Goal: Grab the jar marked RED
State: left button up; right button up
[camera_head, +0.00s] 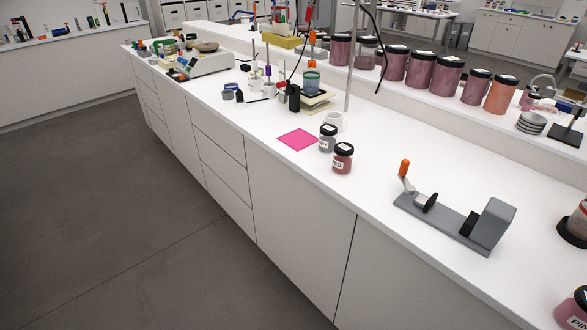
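A small jar with a black lid and dark red contents (343,159) stands upright on the white counter. Its white label is partly turned away and seems to end in "ED". A similar jar with grey contents (327,139) stands close behind it to the left, its label too small to read surely. Another black-lidded jar with pinkish-red contents (573,306) is cut off at the lower right edge. Neither of my grippers shows in the head view.
A pink square sheet (298,139) lies left of the jars. A grey clamp-like device with an orange knob (445,222) is to the right. Large pigment jars (420,69) line the raised shelf behind. A thin stand rod (349,75) rises behind the small jars. The counter's front edge is close.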

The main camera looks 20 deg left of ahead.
aim_at(343, 152)
jog(key=u, duration=1.3)
jog(key=i, duration=1.2)
jog(key=z, duration=0.65)
